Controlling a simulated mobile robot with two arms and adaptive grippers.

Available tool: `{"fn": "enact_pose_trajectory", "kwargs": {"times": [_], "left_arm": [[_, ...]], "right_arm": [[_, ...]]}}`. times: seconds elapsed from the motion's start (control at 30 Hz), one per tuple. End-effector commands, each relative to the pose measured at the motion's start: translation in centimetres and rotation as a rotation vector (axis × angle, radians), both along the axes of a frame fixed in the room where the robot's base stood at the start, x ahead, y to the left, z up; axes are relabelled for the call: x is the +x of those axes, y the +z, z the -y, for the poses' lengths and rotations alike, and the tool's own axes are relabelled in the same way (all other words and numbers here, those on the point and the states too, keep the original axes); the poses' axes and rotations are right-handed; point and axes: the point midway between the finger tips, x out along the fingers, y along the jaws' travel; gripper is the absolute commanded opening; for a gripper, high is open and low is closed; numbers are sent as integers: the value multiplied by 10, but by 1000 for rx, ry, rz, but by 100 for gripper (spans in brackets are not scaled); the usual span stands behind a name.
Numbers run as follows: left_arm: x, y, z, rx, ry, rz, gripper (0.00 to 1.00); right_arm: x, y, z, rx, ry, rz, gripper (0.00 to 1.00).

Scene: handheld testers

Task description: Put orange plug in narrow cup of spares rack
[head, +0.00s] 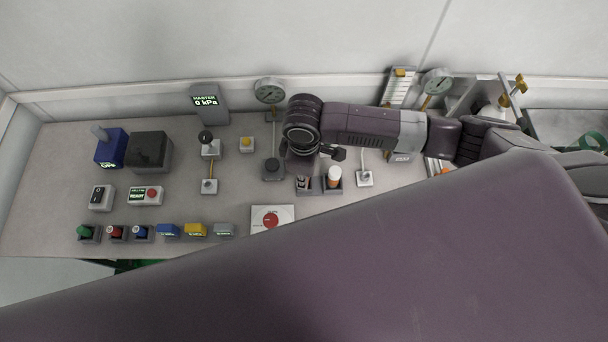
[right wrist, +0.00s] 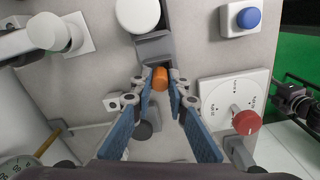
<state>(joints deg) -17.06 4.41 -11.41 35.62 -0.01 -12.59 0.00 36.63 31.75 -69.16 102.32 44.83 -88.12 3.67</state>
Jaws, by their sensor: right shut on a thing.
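The orange plug (right wrist: 160,79) is between the fingertips of my right gripper (right wrist: 161,88), which is shut on it. The dark grey spares rack (right wrist: 154,47) lies just beyond the plug in the right wrist view. In the head view the rack (head: 318,190) has two cups side by side, below my right gripper (head: 313,160). The right-hand cup holds a white-topped orange cylinder (head: 334,176); its round white top (right wrist: 138,14) shows in the right wrist view. I cannot tell whether the plug is inside a cup or above it. My left gripper is out of view.
A red knob on a white plate (head: 287,210) is in front of the rack. A gauge on a stand (head: 269,92) and a lever box (head: 273,168) are at its left, a small switch (head: 364,178) at its right. Several coloured blocks line the front edge. My large arm link covers the foreground.

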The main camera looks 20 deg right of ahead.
Motion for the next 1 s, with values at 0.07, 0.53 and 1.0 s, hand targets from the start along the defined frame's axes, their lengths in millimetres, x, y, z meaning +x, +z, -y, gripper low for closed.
{"fn": "enact_pose_trajectory", "kwargs": {"times": [0.07, 0.53, 1.0], "left_arm": [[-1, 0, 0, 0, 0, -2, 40], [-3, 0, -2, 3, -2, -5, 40], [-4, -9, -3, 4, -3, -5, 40]], "right_arm": [[0, -1, 0, 0, 0, 0, 0], [0, -3, 0, 0, -1, -1, 32], [1, 66, -1, 2, 1, 4, 32]]}}
